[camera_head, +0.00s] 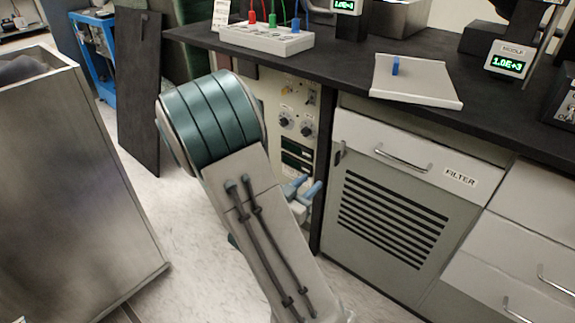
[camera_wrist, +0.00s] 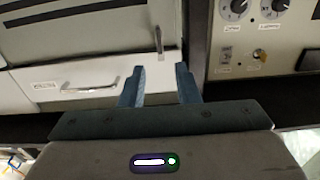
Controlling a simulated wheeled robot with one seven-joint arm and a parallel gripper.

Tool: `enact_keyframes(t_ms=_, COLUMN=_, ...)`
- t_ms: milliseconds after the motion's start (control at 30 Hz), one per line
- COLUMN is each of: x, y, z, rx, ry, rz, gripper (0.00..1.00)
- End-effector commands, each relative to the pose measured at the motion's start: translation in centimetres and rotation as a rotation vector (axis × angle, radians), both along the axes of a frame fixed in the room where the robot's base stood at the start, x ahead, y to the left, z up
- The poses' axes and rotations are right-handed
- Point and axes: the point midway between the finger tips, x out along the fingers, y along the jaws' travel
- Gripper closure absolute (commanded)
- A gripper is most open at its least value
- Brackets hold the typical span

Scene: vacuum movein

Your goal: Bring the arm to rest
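My arm reaches down across the middle of the head view, in front of the bench. My gripper (camera_head: 307,184) shows there as two blue fingers beside the arm, close to the cream control panel (camera_head: 298,104) and the filter cabinet (camera_head: 385,205). In the wrist view my gripper (camera_wrist: 160,78) has its two blue fingers apart with nothing between them. The cabinet drawer (camera_wrist: 85,92) and the panel's knobs (camera_wrist: 272,8) lie beyond the fingers, and this view looks upside down. I cannot tell the exact gap to the cabinet.
The dark benchtop (camera_head: 340,60) carries a white block with colored plugs (camera_head: 265,38), a pale tray with a blue peg (camera_head: 418,85) and a display reading 1.0E+3 (camera_head: 507,62). A large metal bin (camera_head: 75,190) stands at left.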

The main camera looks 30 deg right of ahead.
Motion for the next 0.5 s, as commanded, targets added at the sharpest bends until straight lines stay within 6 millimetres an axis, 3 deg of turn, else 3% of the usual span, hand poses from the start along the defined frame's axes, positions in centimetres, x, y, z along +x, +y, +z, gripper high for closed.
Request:
enact_keyframes(t_ms=267, x=0.4, y=0.1, z=0.8, rx=0.038, ry=-0.002, rz=0.02, gripper=0.71)
enact_keyframes(t_ms=367, x=1.6, y=0.8, z=2.3, rx=0.135, ry=-0.002, rz=0.08, gripper=0.71)
enact_keyframes(t_ms=500, x=4.0, y=3.1, z=5.4, rx=0.338, ry=0.018, rz=0.226, gripper=0.71)
